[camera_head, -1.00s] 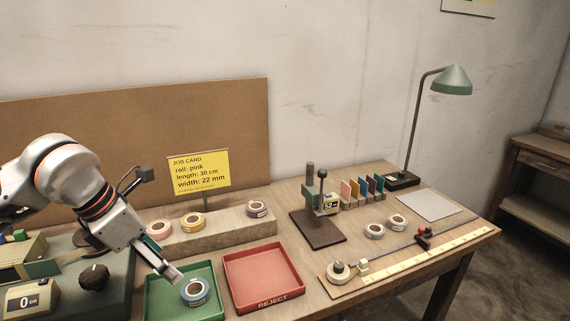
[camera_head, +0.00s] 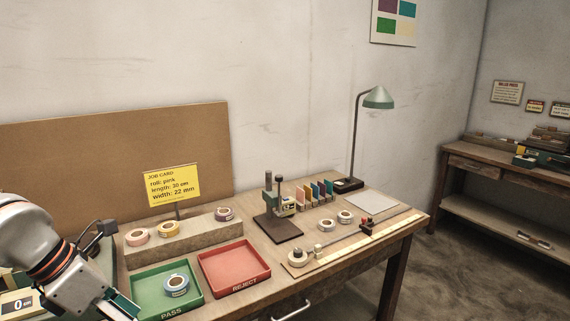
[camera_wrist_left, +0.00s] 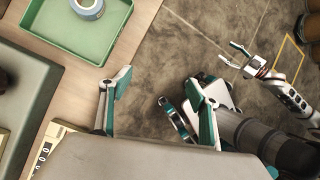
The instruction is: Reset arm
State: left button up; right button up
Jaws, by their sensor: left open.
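My left gripper (camera_wrist_left: 157,82) is open and empty, beyond the table's front edge and above the floor in the left wrist view. In the head view it (camera_head: 122,305) is at the bottom left, partly cut off, by the green PASS tray (camera_head: 140,283). A blue tape roll (camera_head: 176,292) lies in that tray; it also shows at the top of the left wrist view (camera_wrist_left: 74,7). My right gripper (camera_wrist_left: 228,54) shows small at the upper right of the left wrist view, fingers apart and empty, over the floor.
The red REJECT tray (camera_head: 236,287) is right of the PASS tray. Behind them a wooden block (camera_head: 190,240) carries several tape rolls and a yellow job card (camera_head: 172,187). A small press (camera_head: 277,236), a ruler board (camera_head: 340,248) and a lamp (camera_head: 378,97) stand to the right.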

pick_arm(q)
jog(key=s+d+g+h, duration=0.2)
jog(key=d+h, duration=0.1)
jog(key=d, duration=0.4)
jog(key=s+d+g+h, duration=0.1)
jog(key=s+d+h, duration=0.25)
jog(key=d, duration=0.35)
jog(key=w+d+r+n+t+h+p, duration=0.1)
jog(key=w+d+r+n+t+h, duration=0.1)
jog(key=d+r+n+t+h, duration=0.4)
jog(key=w+a+f+n+t+y+p, duration=0.1)
jog(key=w+a+f+n+t+y, duration=0.4)
jog(key=f+n, duration=0.55)
jog(key=w+a+f+n+t+y, duration=0.1)
jog(key=a+f+n+t+y, duration=0.4)
jog(key=n, duration=0.9)
jog(key=s+a+f+n+g+y, duration=0.1)
jog(key=s+f+n+g+y, duration=0.1)
jog(key=s+f+n, duration=0.2)
jog(key=s+a+f+n+g+y, duration=0.2)
jog(key=s+f+n, duration=0.3)
jog(key=f, duration=1.5)
jog(key=s+g+p, duration=0.1)
jog(key=s, duration=0.4)
jog(key=shift+s+a+f, duration=0.25)
jog(key=shift+s, duration=0.05)
pick_arm(e)
jog(key=shift+s+a+r, duration=0.15)
jog(key=shift+a+r, duration=0.1)
jog(key=shift+r, duration=0.5)
